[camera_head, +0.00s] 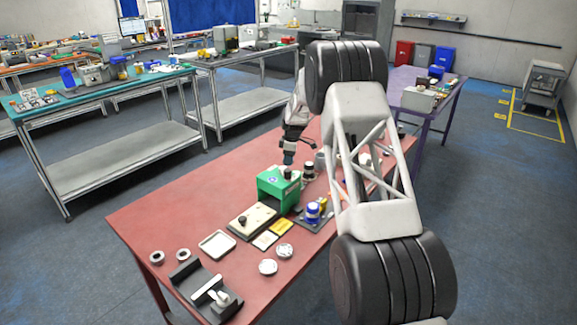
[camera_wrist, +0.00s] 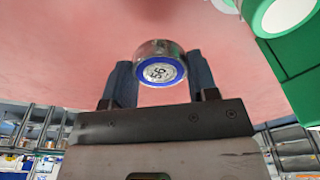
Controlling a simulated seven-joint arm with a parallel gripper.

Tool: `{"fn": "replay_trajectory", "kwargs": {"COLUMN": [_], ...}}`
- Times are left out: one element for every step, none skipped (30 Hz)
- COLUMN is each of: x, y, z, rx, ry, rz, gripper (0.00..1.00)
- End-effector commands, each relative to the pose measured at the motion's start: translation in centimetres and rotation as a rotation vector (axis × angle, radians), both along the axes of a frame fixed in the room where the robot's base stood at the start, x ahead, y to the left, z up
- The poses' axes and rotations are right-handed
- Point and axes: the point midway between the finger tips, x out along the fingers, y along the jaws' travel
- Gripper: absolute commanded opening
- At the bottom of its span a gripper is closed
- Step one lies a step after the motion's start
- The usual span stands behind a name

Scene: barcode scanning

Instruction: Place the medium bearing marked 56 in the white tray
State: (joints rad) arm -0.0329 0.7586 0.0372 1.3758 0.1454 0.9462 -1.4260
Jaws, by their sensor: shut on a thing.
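My gripper (camera_wrist: 161,82) is shut on the medium bearing (camera_wrist: 160,64), a short metal cylinder with a blue ring and a face marked 56. The bearing sits between the two dark fingertips, its marked face toward the wrist camera. In the head view my gripper (camera_head: 289,158) is above the back part of the red table, close to the green box (camera_head: 275,190); the bearing cannot be made out clearly there. The white tray (camera_head: 217,245) lies flat and empty on the table, to the left and nearer than my gripper. It is not seen in the wrist view.
A flat plate with a knob (camera_head: 252,222) lies between the tray and the green box. Small containers (camera_head: 312,212) crowd the right. The table's left is clear.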

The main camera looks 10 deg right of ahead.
Motion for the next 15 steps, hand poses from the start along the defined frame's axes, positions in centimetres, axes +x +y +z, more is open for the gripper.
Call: {"fn": "replay_trajectory", "kwargs": {"x": [0.0,0.0,0.0,0.0,0.0,0.0,0.0,0.0,0.0,0.0,0.0,0.0,0.0,0.0,0.0], "y": [0.0,0.0,0.0,0.0,0.0,0.0,0.0,0.0,0.0,0.0,0.0,0.0,0.0,0.0,0.0], "z": [0.8,1.3,1.9,2.3,2.7,3.1,3.4,3.6,3.9,4.1,4.2,4.4,4.5,4.5,4.6], "rx": [0.000,0.000,0.000,0.000,0.000,0.000,0.000,0.000,0.000,0.000,0.000,0.000,0.000,0.000,0.000], "ry": [0.000,0.000,-0.001,-0.002,-0.002,-0.001,0.000,0.000,0.000,0.001,0.001,0.001,0.001,0.001,0.001], "rz": [0.000,0.000,0.000,0.000,0.000,0.000,0.000,0.000,0.000,0.000,0.000,-0.001,-0.001,-0.001,-0.001], "gripper": [0.22,0.22,0.22,0.22,0.22,0.22,0.22,0.22,0.22,0.22,0.22,0.22,0.22,0.22,0.22]}}
